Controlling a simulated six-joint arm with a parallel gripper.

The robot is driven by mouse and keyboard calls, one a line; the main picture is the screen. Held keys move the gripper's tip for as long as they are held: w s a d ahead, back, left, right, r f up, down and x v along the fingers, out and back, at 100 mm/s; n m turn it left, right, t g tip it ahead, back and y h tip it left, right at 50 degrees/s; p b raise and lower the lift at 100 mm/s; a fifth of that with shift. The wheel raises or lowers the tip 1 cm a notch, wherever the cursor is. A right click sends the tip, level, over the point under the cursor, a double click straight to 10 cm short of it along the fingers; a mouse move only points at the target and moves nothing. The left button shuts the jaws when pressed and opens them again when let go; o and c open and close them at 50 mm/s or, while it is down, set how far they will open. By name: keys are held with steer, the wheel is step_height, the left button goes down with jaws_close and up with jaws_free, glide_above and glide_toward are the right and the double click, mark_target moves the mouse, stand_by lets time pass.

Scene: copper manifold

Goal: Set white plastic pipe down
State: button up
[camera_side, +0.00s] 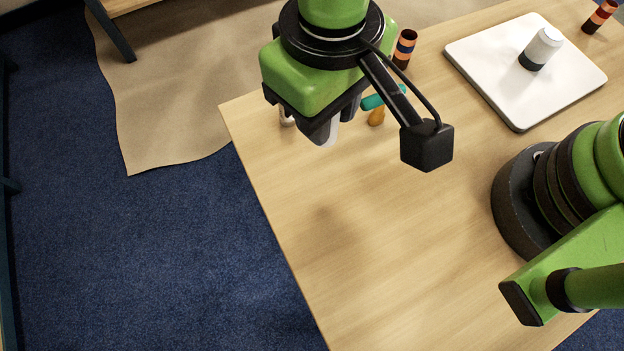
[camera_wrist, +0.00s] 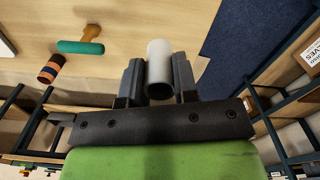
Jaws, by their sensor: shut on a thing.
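The white plastic pipe (camera_wrist: 159,62) is a short hollow tube between the two dark fingers of my gripper (camera_wrist: 159,82) in the wrist view, its open end toward the camera. In the side view my gripper (camera_side: 322,132) is above the wooden table (camera_side: 330,230), near its left edge. A white part of the pipe (camera_side: 328,134) shows below the fingers there; the rest of it is hidden by the gripper. The gripper is shut on the pipe, which appears held above the tabletop.
A white board (camera_side: 480,62) holds a white and black cylinder (camera_side: 541,48). Another striped cylinder (camera_side: 599,16) is at the far right. The table's front middle is clear.

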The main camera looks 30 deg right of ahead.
steer(key=shift+n, duration=0.5)
steer(key=f, duration=0.3)
steer(key=s+a+f, duration=0.1)
steer(key=f, duration=0.2)
steer(key=a+f, duration=0.1)
steer(key=f, duration=0.3)
steer(key=shift+s+a, duration=0.25)
steer(key=shift+s, duration=0.1)
steer(key=o, duration=0.9)
steer(key=shift+f, duration=0.15)
step_height(320, 180, up, 12)
steer(key=shift+r, duration=0.2)
